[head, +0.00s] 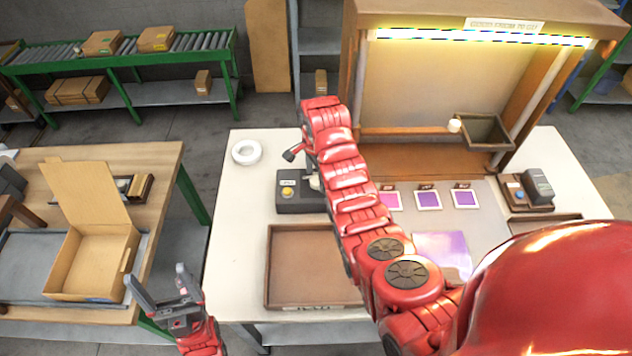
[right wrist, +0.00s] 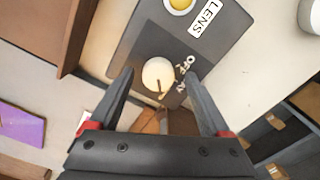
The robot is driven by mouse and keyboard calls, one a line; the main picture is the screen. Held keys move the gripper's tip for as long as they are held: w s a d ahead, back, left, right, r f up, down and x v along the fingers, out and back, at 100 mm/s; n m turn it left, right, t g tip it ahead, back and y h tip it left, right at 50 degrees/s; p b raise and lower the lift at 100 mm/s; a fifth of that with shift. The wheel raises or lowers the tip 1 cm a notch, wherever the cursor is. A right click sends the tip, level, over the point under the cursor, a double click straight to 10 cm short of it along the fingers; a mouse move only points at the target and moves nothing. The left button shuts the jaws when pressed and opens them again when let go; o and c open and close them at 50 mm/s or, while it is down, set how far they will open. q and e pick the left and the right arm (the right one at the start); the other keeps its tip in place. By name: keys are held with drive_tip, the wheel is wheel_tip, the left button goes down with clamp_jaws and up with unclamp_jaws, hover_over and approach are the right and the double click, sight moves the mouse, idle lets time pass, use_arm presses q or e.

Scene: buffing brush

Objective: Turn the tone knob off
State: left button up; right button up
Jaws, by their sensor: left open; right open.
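A dark control box (head: 297,203) with a yellow button stands on the white table, partly hidden by my right arm. In the right wrist view the box (right wrist: 222,55) carries a LENS label and a round cream knob (right wrist: 157,70) with a dark pointer line and small white markings beside it, one seemingly OFF. My right gripper (right wrist: 159,80) is open, its fingers on either side of the knob in that view; contact cannot be told. In the head view its fingers are mostly hidden by the arm. My left gripper (head: 158,276) is open and empty, left of the table.
A brown tray (head: 268,285) lies in front of the control box. A white ring (head: 246,152) lies behind it. A lit wooden booth (head: 440,160) stands at the back. Purple cards (head: 428,200) lie right of my arm. An open carton (head: 95,265) sits on the left bench.

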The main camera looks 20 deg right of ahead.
drive_tip(key=shift+s+f, duration=0.1)
drive_tip(key=shift+f, duration=0.4)
clamp_jaws()
